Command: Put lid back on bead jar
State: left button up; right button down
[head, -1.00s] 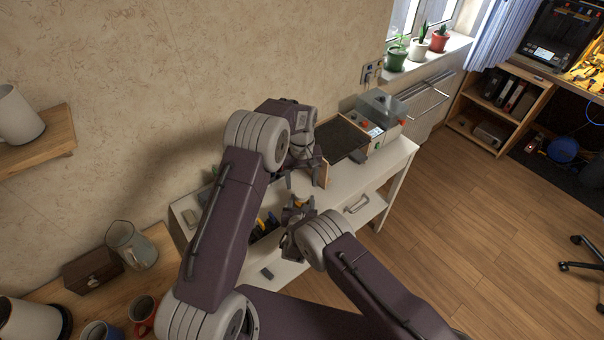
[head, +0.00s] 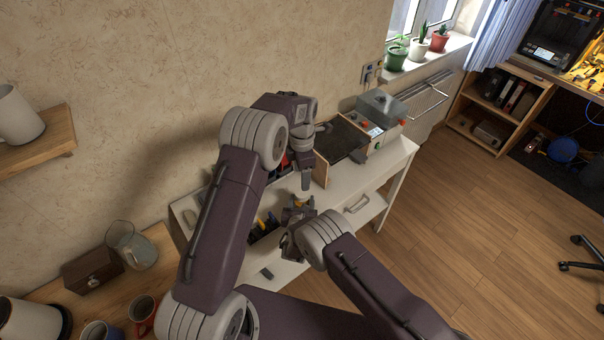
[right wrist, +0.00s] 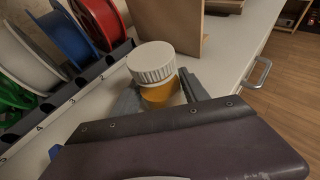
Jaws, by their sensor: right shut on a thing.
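In the right wrist view the bead jar (right wrist: 160,93) is amber and stands between the fingers of my right gripper (right wrist: 160,96). The white ribbed lid (right wrist: 151,62) sits on top of its mouth. Whether the lid is screwed tight cannot be told. The jar's lower part is hidden by my gripper. In the head view my right gripper (head: 297,211) is over the white bench, and the jar is small and mostly hidden there. My left gripper (head: 306,180) points down just above and behind it, apart from the lid; its finger gap does not show clearly.
Filament spools (right wrist: 72,38) stand in a dark rack left of the jar. A wooden panel (right wrist: 175,27) rises behind it. A drawer handle (right wrist: 260,72) is on the bench front.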

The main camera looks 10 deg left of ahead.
aim_at(302, 192)
pick_arm(q)
notch_tip(302, 192, down, 8)
jog(key=shift+f, duration=0.1)
dwell(0.4)
